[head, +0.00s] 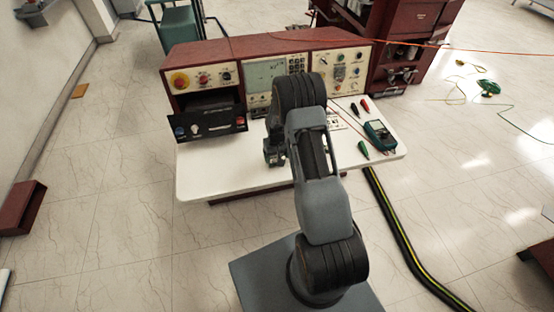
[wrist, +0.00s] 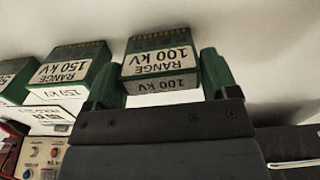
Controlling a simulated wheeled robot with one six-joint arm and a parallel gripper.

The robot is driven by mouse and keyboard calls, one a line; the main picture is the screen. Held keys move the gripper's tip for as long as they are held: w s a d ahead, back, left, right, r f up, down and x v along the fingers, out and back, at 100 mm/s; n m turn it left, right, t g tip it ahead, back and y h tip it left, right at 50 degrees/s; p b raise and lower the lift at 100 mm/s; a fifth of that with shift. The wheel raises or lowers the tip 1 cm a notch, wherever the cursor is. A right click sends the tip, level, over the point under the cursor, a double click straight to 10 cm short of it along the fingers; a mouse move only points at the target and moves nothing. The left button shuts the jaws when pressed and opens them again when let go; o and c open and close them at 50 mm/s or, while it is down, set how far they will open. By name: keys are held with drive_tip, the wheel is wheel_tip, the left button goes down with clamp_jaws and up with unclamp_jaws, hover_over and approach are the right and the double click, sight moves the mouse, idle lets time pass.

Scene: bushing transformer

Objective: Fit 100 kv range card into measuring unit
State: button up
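The 100 kV range card (wrist: 162,62) is a green block with a white label, seen upside down in the wrist view. My gripper (wrist: 165,72) has one green-tinted finger on each side of it. The fingers are spread about as wide as the card; whether they touch it is unclear. In the head view my gripper (head: 273,150) is low over the white table, and my arm hides the card. The red console (head: 268,47) at the table's back carries the instrument panels, with a meter panel (head: 265,75) in the middle. My arm covers part of it.
Other range cards stand left of the gripper, including a 150 kV card (wrist: 73,65). A black panel (head: 208,125) juts out at the console's left. A green multimeter (head: 380,135) and several probe clips lie on the white table (head: 225,180) at right. The table's front left is clear.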

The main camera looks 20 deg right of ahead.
drive_tip(key=c, duration=0.5)
drive_tip(key=shift+c, duration=0.2)
